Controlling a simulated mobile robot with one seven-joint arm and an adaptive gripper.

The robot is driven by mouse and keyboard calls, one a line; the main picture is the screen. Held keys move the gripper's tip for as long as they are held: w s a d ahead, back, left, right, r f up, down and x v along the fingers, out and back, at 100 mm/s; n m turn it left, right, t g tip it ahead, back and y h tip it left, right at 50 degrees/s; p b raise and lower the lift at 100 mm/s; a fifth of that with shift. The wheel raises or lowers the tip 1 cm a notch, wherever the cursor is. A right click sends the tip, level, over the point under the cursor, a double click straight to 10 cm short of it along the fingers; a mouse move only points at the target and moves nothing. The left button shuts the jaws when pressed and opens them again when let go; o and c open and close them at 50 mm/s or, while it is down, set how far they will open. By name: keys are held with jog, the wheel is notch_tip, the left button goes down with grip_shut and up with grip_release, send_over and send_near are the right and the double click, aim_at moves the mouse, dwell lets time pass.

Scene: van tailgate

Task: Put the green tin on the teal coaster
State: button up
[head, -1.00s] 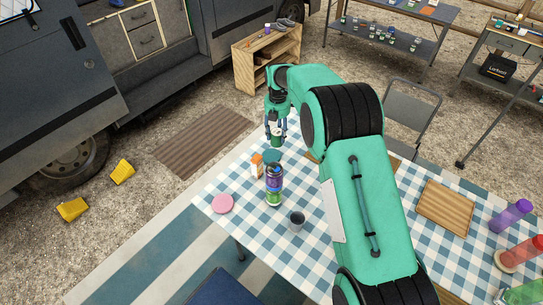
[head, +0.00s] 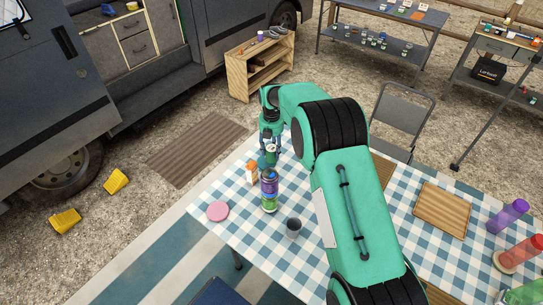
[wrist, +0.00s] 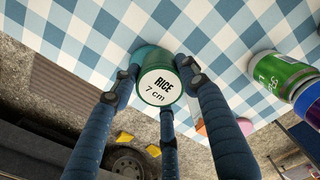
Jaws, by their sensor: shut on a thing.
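The green tin (wrist: 156,87), its white lid reading "RICE 7 cm", sits between the fingers of my gripper (wrist: 160,82) in the wrist view. My gripper is shut on it. The teal coaster (wrist: 146,54) shows partly behind the tin there, the rest hidden by it. In the head view my gripper (head: 270,150) points down over the far left corner of the table, at the coaster (head: 263,162). The tin is mostly hidden there by the fingers. I cannot tell whether the tin touches the coaster.
A pink coaster (head: 217,211) and a dark cup (head: 293,227) are nearer. The table's far edge is close behind my gripper.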

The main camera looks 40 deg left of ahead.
aim_at(271, 155)
jog(key=shift+f+b, duration=0.4)
jog(key=shift+f, duration=1.5)
jog(key=shift+f, duration=0.1)
jog(key=o, duration=1.2)
jog(key=shift+o, duration=0.2)
notch_tip(271, 155, up, 12)
jog(key=p, duration=0.2)
jog(key=shift+p, duration=0.4)
